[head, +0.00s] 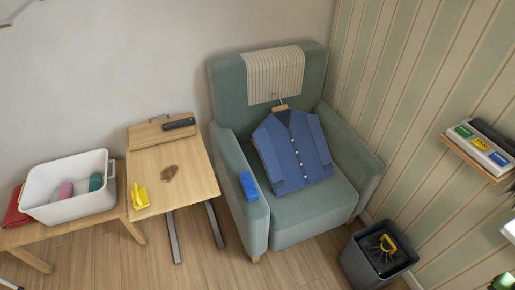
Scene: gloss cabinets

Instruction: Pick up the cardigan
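A blue buttoned cardigan (293,152) on a wooden hanger lies on the green armchair (308,212). It leans against the chair's back, with its lower hem on the seat. The hanger's hook (281,102) points up toward a striped cloth on the backrest.
A blue block-like item (248,186) sits on the chair's left armrest. Left of the chair stand a small wooden desk (185,186) and a low table with a white bin (52,212). A dark wastebasket (362,268) stands at front right. A wall shelf (474,157) juts out at right.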

